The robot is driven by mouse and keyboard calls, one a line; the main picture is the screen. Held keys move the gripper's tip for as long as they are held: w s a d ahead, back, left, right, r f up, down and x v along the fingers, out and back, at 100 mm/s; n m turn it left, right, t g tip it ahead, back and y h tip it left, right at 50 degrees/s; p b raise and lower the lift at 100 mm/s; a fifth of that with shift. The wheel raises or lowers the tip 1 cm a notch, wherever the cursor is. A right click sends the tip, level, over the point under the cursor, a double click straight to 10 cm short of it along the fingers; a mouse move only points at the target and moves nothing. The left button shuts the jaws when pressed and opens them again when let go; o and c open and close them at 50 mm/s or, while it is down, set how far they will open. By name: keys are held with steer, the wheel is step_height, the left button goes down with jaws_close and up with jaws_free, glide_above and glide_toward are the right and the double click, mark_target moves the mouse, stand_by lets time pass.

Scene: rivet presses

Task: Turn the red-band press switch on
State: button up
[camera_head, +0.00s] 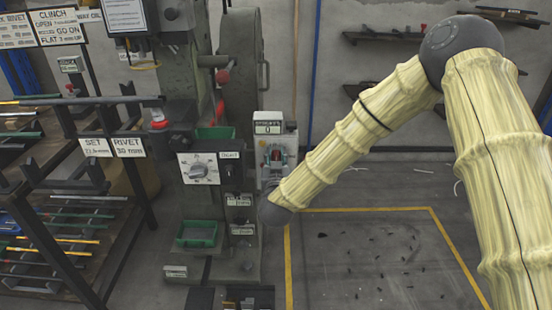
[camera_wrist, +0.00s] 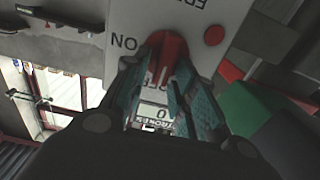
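The red switch (camera_wrist: 168,48) sits on a pale panel with a printed ON label (camera_wrist: 125,42) to its left in the wrist view. The lettering below it is partly hidden by my fingers. My gripper (camera_wrist: 162,72) has its two fingers close together, one on each side of the switch's red handle, and appears shut on it. The fingers cover part of the handle, so its exact angle is hard to tell. In the head view the small switch panel (camera_head: 264,178) is beside the press (camera_head: 243,95), partly hidden by my gripper.
A stroke counter (camera_head: 268,126) reading 0 is above the switch. A rack (camera_head: 125,101) stands at far left. A yellow-outlined floor area (camera_head: 370,260) at right has small dark scraps.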

jaws_close()
steer(key=m, duration=0.2)
steer(key=d+m, duration=0.1)
steer(key=m, duration=0.1)
steer(key=shift+m, duration=0.4)
steer(key=m, duration=0.4)
steer(key=f+m+b, duration=0.1)
steer(key=m, duration=0.3)
steer(key=d+f+m, duration=0.1)
steer(key=m, duration=0.4)
steer(key=shift+d+b, duration=0.1)
steer(key=shift+b, duration=0.3)
